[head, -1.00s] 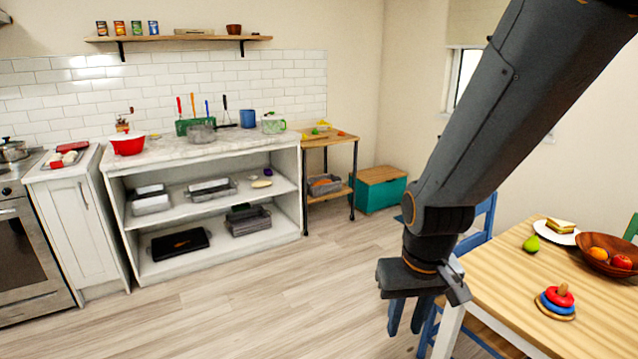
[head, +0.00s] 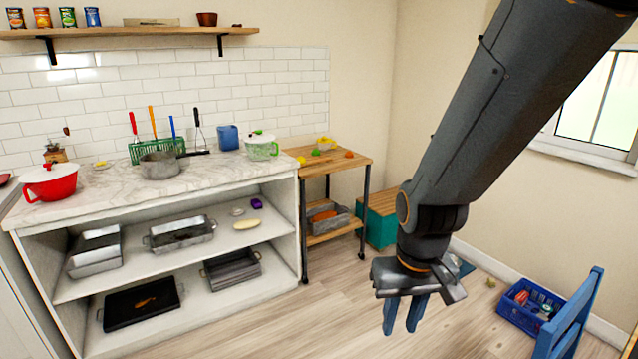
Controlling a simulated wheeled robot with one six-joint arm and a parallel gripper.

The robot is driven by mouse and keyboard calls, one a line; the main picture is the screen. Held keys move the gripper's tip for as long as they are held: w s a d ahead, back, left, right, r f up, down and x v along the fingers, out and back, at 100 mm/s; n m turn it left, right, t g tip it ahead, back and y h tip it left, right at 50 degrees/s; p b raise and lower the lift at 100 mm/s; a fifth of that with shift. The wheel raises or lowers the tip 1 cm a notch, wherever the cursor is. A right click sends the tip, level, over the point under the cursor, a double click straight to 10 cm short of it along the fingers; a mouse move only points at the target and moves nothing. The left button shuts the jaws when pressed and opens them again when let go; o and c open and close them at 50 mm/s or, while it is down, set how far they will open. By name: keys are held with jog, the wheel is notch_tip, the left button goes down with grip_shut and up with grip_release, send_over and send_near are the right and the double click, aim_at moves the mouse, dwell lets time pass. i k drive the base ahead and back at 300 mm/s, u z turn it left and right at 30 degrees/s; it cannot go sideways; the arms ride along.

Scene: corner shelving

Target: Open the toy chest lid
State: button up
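The toy chest (head: 379,228) is a teal box with a wooden lid (head: 381,202), on the floor in the corner behind the small wooden cart. The lid is shut. The cart hides its left part and my arm hides its right part. My gripper (head: 404,326) points down in front of the chest, nearer to the camera and apart from it. Its two blue fingers are close together with a narrow gap between their tips, and I see nothing held. Whether it counts as open or shut is unclear.
The wooden cart (head: 342,163) stands just left of the chest. A white shelf unit with a marble top (head: 105,198) fills the left. A blue crate (head: 530,306) and a blue chair (head: 572,318) stand at the right. The floor (head: 330,318) between is clear.

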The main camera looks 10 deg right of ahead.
aim_at(381, 202)
jog(key=i, duration=1.85)
jog(key=z, duration=0.95)
jog(key=i, duration=1.7)
